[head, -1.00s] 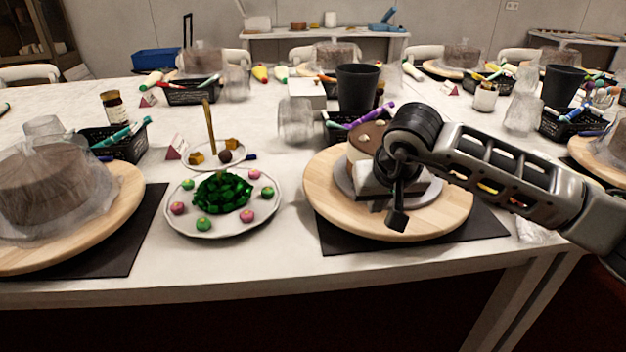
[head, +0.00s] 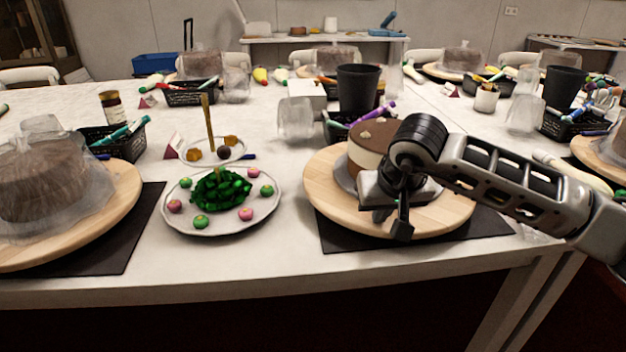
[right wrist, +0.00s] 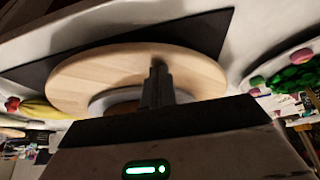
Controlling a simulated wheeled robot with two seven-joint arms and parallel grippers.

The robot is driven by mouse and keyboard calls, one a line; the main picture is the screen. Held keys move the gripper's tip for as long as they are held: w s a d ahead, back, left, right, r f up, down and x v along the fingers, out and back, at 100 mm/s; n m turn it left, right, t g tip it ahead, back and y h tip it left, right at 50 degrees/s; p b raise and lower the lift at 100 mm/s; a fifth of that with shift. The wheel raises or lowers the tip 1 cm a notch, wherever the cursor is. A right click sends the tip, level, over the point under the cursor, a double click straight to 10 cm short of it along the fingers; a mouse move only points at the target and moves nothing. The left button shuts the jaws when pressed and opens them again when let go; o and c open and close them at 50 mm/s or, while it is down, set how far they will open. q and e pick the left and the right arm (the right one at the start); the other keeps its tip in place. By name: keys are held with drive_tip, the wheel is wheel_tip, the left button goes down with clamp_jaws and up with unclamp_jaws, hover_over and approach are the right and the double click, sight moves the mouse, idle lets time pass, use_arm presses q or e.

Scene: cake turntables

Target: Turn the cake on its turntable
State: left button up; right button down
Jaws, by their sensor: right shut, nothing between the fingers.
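A cake (head: 368,140) with a brown top and a cream band stands on a grey round plate. The plate sits on the round wooden turntable (head: 328,195), near the table's front edge. My right gripper (head: 402,230) reaches in from the right, in front of the cake, and hides part of it. Its fingers point down over the turntable's front part, shut and empty. In the right wrist view, the shut fingers (right wrist: 157,80) overlap the turntable's pale wood (right wrist: 90,75); I cannot tell whether they touch it. The left gripper is not in view.
A black mat (head: 350,238) lies under the turntable. A plate (head: 180,215) with green and pink balls stands to its left. Behind the cake are a dark cup (head: 357,88), a basket of pens (head: 338,130) and a clear glass (head: 296,118).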

sight(460, 206)
drive_tip(key=d, duration=0.2)
drive_tip(key=s+d, duration=0.1)
drive_tip(key=d, duration=0.2)
drive_tip(key=shift+s+d+b, duration=0.15)
drive_tip(key=shift+d+b, duration=0.2)
drive_tip(key=shift+b, duration=0.05)
drive_tip(key=d, duration=0.6)
drive_tip(key=shift+w+d+b, duration=0.2)
drive_tip(key=shift+w+b, duration=0.1)
drive_tip(key=shift+w, duration=0.1)
drive_tip(key=shift+w+d, duration=0.5)
drive_tip(key=shift+d, duration=0.45)
drive_tip(key=shift+w+d, duration=0.55)
drive_tip(key=shift+d, duration=0.4)
drive_tip(key=shift+w+d, duration=0.5)
drive_tip(key=shift+d, duration=0.45)
